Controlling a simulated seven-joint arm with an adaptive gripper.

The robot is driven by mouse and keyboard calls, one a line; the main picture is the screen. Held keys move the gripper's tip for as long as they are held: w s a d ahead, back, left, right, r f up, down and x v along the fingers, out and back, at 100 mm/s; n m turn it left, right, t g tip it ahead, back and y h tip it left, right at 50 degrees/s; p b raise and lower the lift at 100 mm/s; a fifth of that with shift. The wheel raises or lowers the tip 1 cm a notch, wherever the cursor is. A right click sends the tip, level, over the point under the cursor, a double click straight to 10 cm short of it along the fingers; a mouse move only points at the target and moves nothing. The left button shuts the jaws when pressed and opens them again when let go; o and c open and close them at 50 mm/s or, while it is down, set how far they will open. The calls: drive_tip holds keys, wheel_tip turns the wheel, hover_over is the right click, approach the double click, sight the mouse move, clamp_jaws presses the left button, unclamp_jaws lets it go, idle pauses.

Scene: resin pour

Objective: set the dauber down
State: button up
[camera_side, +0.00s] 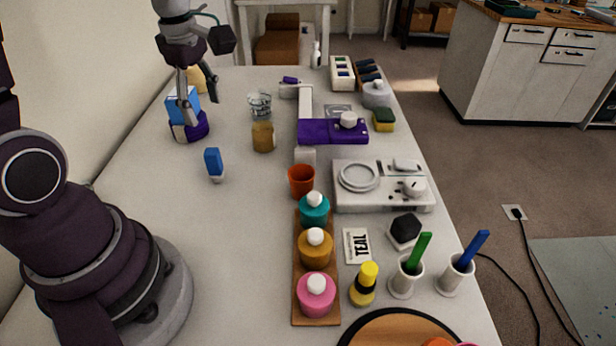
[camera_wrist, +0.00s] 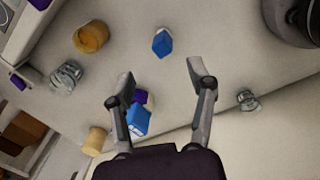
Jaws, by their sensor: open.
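A small blue piece with a pale lower end (camera_side: 213,164), which may be the dauber, stands on the bare table. It also shows in the wrist view (camera_wrist: 162,43), beyond my fingertips and apart from them. My gripper (camera_side: 201,108) is open above the far left of the table, with nothing visible between its fingers; it also shows open in the wrist view (camera_wrist: 160,78). A blue and white block (camera_side: 181,103) sits at a purple and white holder (camera_side: 188,131), behind or beside my left finger. Whether a finger touches it, I cannot tell.
A glass jar (camera_side: 260,105) and an amber jar (camera_side: 263,137) stand to the right. An orange cup (camera_side: 301,181) and a wooden rack (camera_side: 301,262) of several bottles stand nearer. The left-middle table is clear around the blue piece.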

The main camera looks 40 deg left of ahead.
drive_tip(key=s+d+r+m+t, duration=0.2)
drive_tip(key=d+m, duration=0.3)
drive_tip(key=m, duration=0.6)
drive_tip(key=s+d+r+m+t, duration=0.3)
drive_tip(key=d+m, duration=0.2)
drive_tip(key=m, duration=0.6)
drive_tip(key=shift+s+r+m, duration=0.3)
